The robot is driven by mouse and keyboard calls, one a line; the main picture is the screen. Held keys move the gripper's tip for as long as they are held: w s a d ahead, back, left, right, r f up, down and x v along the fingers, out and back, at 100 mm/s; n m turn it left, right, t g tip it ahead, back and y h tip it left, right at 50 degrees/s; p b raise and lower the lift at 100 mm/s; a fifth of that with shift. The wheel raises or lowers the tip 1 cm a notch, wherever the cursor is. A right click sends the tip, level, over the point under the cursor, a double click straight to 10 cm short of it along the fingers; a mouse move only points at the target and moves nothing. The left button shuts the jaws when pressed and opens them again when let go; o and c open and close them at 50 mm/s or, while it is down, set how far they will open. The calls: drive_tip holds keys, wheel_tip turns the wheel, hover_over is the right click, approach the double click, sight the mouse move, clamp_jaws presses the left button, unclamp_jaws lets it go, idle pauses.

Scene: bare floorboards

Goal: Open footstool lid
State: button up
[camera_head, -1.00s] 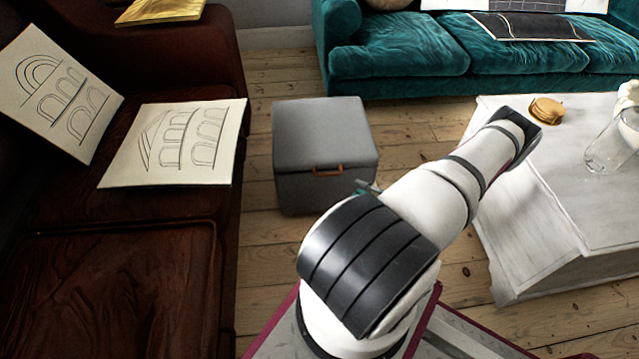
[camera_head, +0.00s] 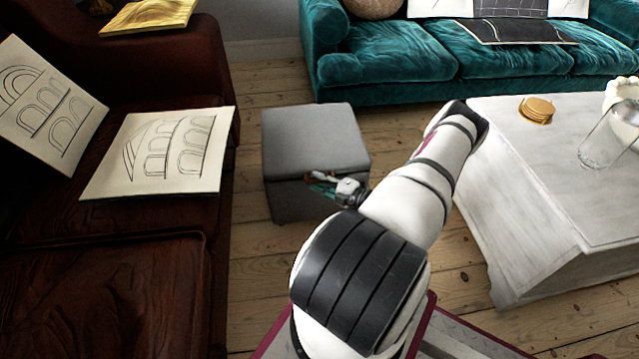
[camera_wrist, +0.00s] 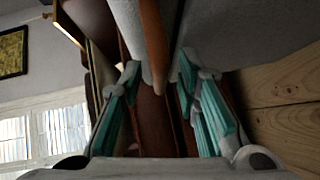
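The grey box-shaped footstool (camera_head: 312,140) stands on the floorboards with its lid closed. Its small orange-brown handle (camera_head: 309,177) is on the front side, partly hidden by my gripper (camera_head: 325,186), which is at the footstool's front. In the wrist view, my gripper (camera_wrist: 160,108) has its teal fingers spread apart to left and right. The handle (camera_wrist: 153,45) shows in line with the gap between them, against the grey footstool (camera_wrist: 198,22). I cannot tell whether a finger touches it.
A dark brown leather sofa (camera_head: 110,270) with drawings (camera_head: 165,152) is on the left. A white wooden table (camera_head: 550,170) with a glass jar (camera_head: 603,140) and coasters (camera_head: 537,109) is on the right. A teal sofa (camera_head: 400,62) stands behind. Bare floor surrounds the footstool.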

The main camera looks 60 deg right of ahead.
clamp_jaws()
idle(0.3)
